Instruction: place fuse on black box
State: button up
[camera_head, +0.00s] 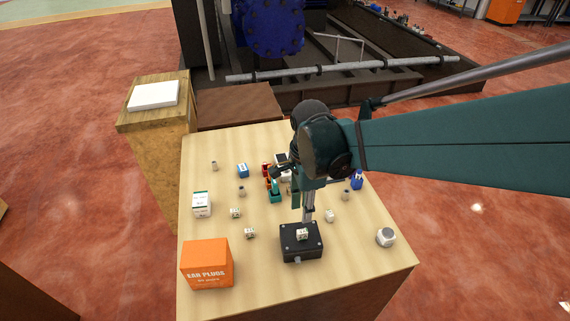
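The black box (288,254) sits near the front middle of the wooden table. A small whitish block (302,235), possibly a fuse, shows at its top face. I cannot tell whether it rests there or is held. My gripper (308,219) points down just above and behind this block. Its fingers are too small and too covered by my arm to tell open from shut. Similar small whitish blocks lie loose at the left (235,213), front left (250,233) and right of the gripper (329,216). I cannot tell for certain which pieces are fuses.
An orange ear plugs box (207,265) stands front left, and a white-and-green box (201,205) behind it. A grey-white rounded piece (386,237) is near the right edge. Small blue, red and teal parts cluster behind my gripper. The front right tabletop is clear.

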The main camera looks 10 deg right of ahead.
dwell(0.4)
jog(key=s+d+r+n+t, duration=0.1)
jog(key=s+r+n+t, duration=0.2)
jog(key=n, duration=0.6)
jog(key=s+d+r+n+t, duration=0.2)
jog(key=s+r+n+t, duration=0.1)
jog(key=r+n, duration=0.4)
jog(key=shift+s+n+t, duration=0.35)
jog(key=shift+n+t, duration=0.25)
jog(key=shift+n, duration=0.4)
